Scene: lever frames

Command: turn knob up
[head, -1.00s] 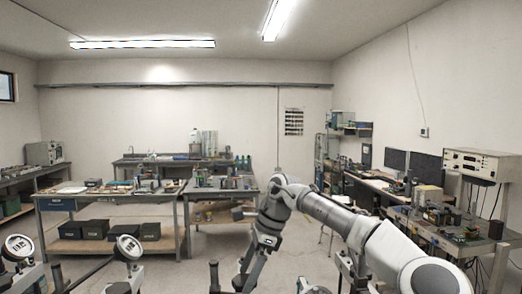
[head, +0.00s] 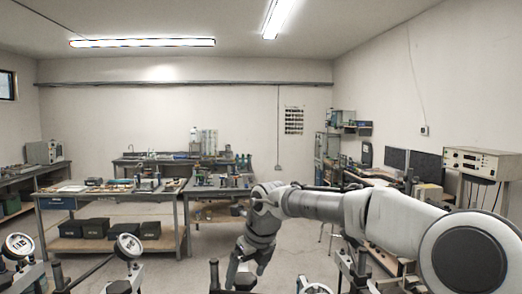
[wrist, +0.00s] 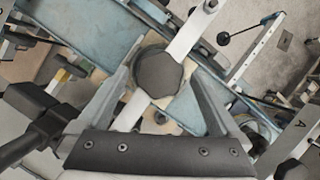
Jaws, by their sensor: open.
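A dark, many-sided knob (wrist: 157,72) shows in the wrist view. It sits at the middle of a pale bar (wrist: 190,32) that runs slantwise through the view. My gripper (wrist: 165,52) is open, with one finger to each side of the knob. I see no clear contact, and the depth between the fingers and the knob is hard to tell. In the head view my gripper (head: 248,276) points down at the bottom edge, and the knob beneath it cannot be made out there.
In the wrist view a black ball-ended lever (wrist: 223,38) stands to the upper right, over a blue-grey frame (wrist: 90,32). In the head view, round-faced posts (head: 128,247) stand at the lower left. A workbench (head: 110,196) stands behind, with open floor before it.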

